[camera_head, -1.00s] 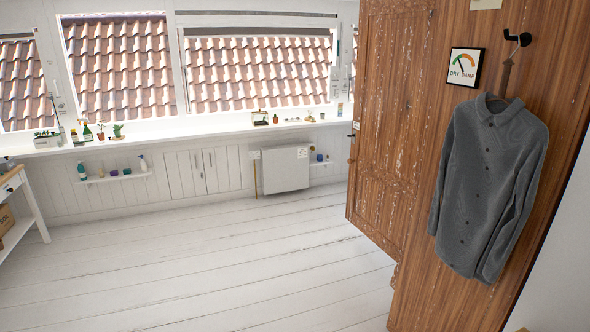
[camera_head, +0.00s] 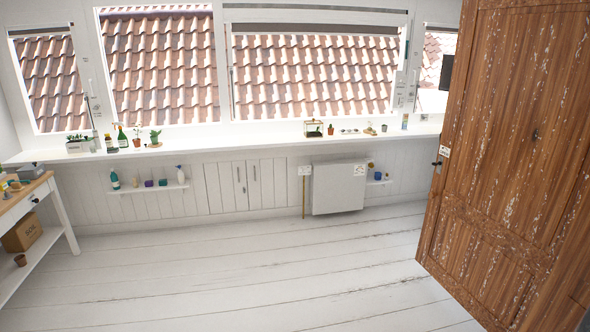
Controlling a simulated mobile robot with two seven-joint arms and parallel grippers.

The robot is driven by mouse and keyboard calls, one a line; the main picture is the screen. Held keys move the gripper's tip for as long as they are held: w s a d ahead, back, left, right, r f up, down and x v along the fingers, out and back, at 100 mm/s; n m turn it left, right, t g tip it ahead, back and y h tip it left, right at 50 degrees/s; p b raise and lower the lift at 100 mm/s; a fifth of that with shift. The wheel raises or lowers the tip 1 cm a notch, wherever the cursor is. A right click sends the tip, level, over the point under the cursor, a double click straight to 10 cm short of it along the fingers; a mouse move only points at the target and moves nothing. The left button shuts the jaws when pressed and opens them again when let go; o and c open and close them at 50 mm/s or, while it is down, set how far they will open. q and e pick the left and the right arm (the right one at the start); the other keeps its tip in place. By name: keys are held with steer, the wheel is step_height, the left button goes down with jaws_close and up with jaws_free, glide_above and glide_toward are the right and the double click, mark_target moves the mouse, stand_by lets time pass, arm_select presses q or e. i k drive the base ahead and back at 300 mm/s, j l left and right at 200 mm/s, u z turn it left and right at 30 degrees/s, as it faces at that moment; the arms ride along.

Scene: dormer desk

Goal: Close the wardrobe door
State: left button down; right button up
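The wardrobe door (camera_head: 515,150) is brown wood with worn pale patches. It stands open at the right of the head view and fills most of that side. A dark handle (camera_head: 437,163) and a small white label (camera_head: 444,152) sit at its left edge. The inside of the wardrobe is not visible. Neither of my grippers is in view.
The white plank floor (camera_head: 230,280) is clear in the middle. A wooden-topped table (camera_head: 22,192) with a cardboard box (camera_head: 21,233) below stands at the left. A long sill (camera_head: 235,138) with plants and bottles runs below the windows. A white radiator (camera_head: 338,188) is under it.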

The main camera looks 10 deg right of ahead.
mark_target(514, 156)
steer(key=i+z, duration=0.45)
steer(key=i, duration=0.3)
steer(key=i+j+z, duration=0.15)
steer(key=i+z, duration=0.25)
steer(key=i, duration=0.3)
steer(key=i+z, duration=0.25)
steer(key=i, duration=0.25)
steer(key=i+z, duration=0.3)
steer(key=i, duration=0.2)
steer(key=i+j+z, duration=0.25)
steer(key=i, duration=0.25)
